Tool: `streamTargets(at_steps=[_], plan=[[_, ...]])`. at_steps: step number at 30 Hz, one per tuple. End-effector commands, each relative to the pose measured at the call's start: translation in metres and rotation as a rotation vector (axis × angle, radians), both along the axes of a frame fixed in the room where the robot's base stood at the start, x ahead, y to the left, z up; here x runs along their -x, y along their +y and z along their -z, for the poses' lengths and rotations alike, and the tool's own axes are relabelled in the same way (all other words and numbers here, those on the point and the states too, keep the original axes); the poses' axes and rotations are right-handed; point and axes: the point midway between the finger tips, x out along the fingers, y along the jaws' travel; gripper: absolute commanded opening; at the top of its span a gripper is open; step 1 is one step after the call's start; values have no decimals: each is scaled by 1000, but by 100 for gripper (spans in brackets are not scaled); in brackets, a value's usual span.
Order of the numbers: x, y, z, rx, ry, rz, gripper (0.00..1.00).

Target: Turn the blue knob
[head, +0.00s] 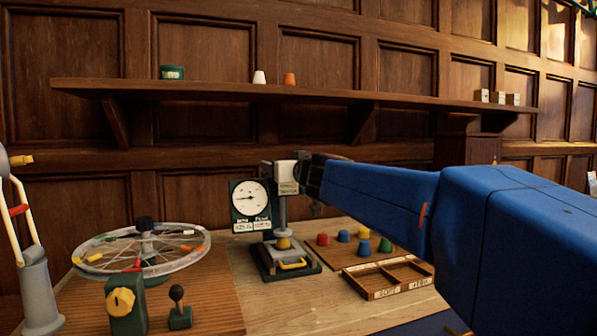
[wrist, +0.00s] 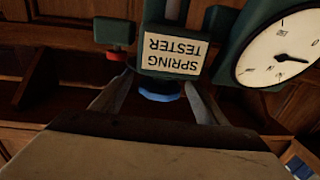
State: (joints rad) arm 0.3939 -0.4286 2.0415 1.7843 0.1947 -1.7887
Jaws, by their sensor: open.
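The spring tester (head: 290,188) stands on the wooden board at centre in the head view, beside a white dial gauge (head: 249,198). In the wrist view its label (wrist: 174,53) is upside down and the dial (wrist: 283,52) is at the right. The blue knob (wrist: 159,95) shows just below the label in that view, partly hidden by my pale gripper body. My gripper (wrist: 160,102) is open, with one finger on each side of the blue knob. I cannot tell whether the fingers touch it. The blue knob is hidden in the head view.
A spoked wheel (head: 190,257) lies at the left. Several coloured pegs and a divided tray (head: 372,294) are right of the tester. A small red-based part (wrist: 117,55) shows left of the label in the wrist view. A shelf (head: 330,96) runs behind.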

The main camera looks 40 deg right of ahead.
Motion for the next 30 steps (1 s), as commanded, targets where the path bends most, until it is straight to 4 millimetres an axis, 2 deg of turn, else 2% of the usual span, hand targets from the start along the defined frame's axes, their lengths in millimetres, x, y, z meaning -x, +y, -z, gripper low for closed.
streamTargets(at_steps=[3, 18, 24, 30], plan=[[21, 4, -1, 1, -2, 2, 67], [101, 20, 0, 1, -1, 3, 67], [122, 25, 0, 0, -1, 2, 67], [128, 26, 1, -1, 1, 1, 67]])
